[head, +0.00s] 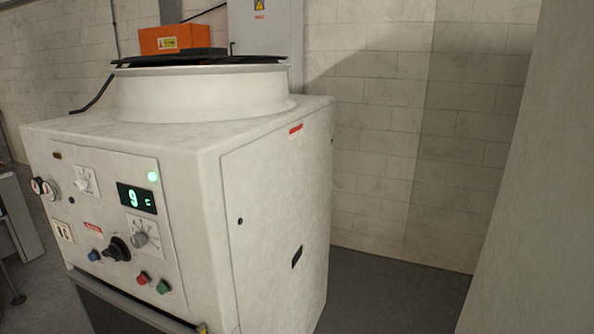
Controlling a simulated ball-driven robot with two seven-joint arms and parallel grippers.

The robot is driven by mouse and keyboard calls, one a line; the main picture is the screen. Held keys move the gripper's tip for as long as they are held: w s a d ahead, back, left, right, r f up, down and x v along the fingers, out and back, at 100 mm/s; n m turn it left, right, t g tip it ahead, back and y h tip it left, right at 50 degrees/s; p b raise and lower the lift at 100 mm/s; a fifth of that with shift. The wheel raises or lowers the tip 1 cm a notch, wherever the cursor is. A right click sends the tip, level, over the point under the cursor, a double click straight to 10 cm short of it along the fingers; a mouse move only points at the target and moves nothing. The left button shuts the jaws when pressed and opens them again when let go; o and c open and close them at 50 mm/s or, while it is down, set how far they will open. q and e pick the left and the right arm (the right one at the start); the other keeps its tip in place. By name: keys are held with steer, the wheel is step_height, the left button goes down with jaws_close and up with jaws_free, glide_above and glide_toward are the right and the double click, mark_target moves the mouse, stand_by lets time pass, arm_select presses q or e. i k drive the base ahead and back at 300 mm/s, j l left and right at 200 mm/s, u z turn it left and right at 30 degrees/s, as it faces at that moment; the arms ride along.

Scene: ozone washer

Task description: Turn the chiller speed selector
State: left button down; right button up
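The white chiller cabinet (277,220) stands at the left, its control panel (110,190) facing front-left. The panel carries a white knob on a pale plate (85,180) at upper left, a grey knob on a marked plate (140,239) at right, and a large black rotary knob (118,249) low in the middle. The labels are too small to tell which is the speed selector. A lit display (136,198) reads about 9 C. Neither gripper is in view, and nothing touches the knobs.
Red (143,278), green (163,286) and blue (94,255) buttons sit close to the knobs. A rail (130,300) runs below the panel. Bare floor (390,292) lies right of the cabinet, before a block wall (385,130).

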mark_target(80, 184)
steer(key=u, duration=1.4)
